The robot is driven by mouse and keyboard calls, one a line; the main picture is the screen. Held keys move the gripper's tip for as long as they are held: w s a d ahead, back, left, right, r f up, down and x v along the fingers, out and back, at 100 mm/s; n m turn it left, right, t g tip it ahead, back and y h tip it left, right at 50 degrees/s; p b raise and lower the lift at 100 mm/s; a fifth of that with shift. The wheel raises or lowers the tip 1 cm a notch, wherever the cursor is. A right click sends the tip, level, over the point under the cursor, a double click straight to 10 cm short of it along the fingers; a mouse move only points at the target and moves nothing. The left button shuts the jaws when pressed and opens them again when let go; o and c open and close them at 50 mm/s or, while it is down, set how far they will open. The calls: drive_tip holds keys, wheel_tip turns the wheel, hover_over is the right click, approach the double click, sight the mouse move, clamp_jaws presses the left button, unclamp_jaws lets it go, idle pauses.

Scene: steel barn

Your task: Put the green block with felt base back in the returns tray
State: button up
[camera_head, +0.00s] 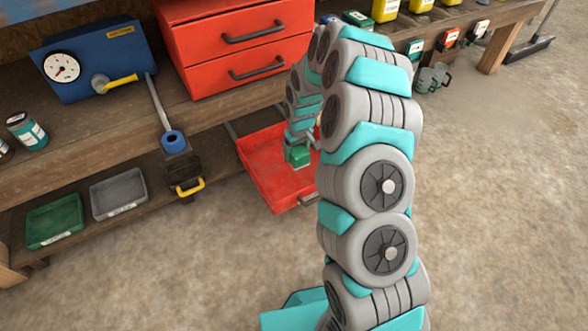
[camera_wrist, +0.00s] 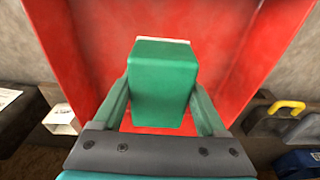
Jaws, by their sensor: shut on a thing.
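The green block (camera_head: 298,155) is in my gripper (camera_head: 300,138), over the open red drawer or tray (camera_head: 262,180) that juts out from under the bench. In the wrist view the green block (camera_wrist: 163,85) sits between the two green fingers of my gripper (camera_wrist: 162,105), with a pale strip along its far edge. The red floor and walls (camera_wrist: 75,55) of the drawer lie behind it. I cannot tell how high the block is above that floor. Which container is the returns tray is not readable; a green tray (camera_head: 55,221) and a grey tray (camera_head: 118,194) stand on the lower shelf.
A red two-drawer cabinet (camera_head: 240,50) and a blue gauge box (camera_head: 95,60) stand on the bench. A dark item with a yellow handle (camera_head: 186,186) is below. The floor at right (camera_head: 500,200) is clear.

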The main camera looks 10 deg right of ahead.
sight(296, 173)
wheel_tip(296, 173, down, 7)
drive_tip(key=shift+f, duration=0.15)
drive_tip(key=shift+f+b, duration=0.15)
drive_tip(key=shift+b, duration=0.15)
drive_tip(key=o, duration=1.4)
